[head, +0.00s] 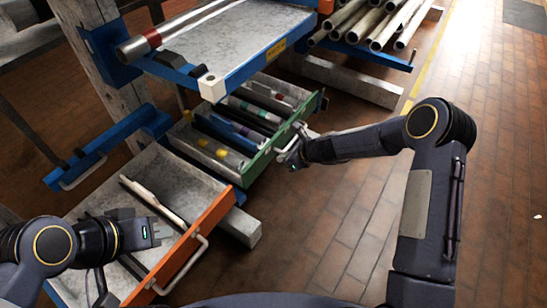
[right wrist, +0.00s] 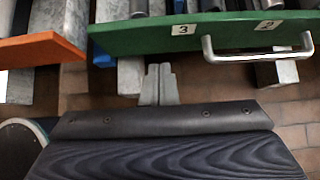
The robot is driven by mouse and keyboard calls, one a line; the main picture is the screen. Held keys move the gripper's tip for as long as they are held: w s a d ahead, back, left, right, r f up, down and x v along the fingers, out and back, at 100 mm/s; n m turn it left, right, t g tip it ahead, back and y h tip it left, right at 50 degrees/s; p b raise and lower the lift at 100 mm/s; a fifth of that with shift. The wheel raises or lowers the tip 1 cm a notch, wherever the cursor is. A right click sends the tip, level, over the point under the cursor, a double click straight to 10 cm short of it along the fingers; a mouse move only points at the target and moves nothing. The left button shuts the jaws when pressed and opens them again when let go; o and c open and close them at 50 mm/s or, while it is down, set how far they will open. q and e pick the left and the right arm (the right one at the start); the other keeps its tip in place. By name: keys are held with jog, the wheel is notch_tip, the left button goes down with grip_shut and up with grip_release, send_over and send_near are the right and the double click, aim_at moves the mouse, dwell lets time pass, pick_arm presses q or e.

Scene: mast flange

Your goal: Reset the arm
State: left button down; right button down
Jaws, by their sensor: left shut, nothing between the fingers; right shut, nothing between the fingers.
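My right arm reaches in from the right in the head view, and its gripper (head: 292,158) is by the handle of the green-fronted drawer (head: 262,157). In the right wrist view my right gripper (right wrist: 160,72) is shut and empty, below the green drawer front (right wrist: 140,38) and left of its metal handle (right wrist: 258,46). I cannot tell whether it touches the drawer.
Both drawers stand pulled out; the green one holds several coloured cylinders. A blue-edged tray (head: 235,45) with a red-banded tube (head: 150,42) sits above. Metal pipes (head: 375,20) lie on a rack at the back right. The brick floor (head: 335,225) between the drawers and my right arm is clear.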

jog(key=p+v, duration=0.1)
jog(key=v, duration=0.5)
jog(key=shift+d, duration=0.2)
jog(key=s+d+r+n, duration=0.3)
jog(key=s+r+n, duration=0.3)
jog(key=r, duration=0.4)
jog(key=s+d+r+n, duration=0.4)
jog(key=s+r+n, duration=0.2)
jog(key=r, duration=0.3)
jog(key=s+d+r+n+h, duration=0.1)
jog(key=s+d+n+h, duration=0.15)
jog(key=s+n, duration=0.6)
jog(key=s+d+r+n+h, duration=0.1)
jog(key=s+d+r+n, duration=0.2)
jog(key=s, duration=1.1)
notch_tip(320, 180, up, 20)
jog(key=p, duration=2.2)
jog(key=shift+d+r+t, duration=0.2)
jog(key=shift+d+t, duration=0.1)
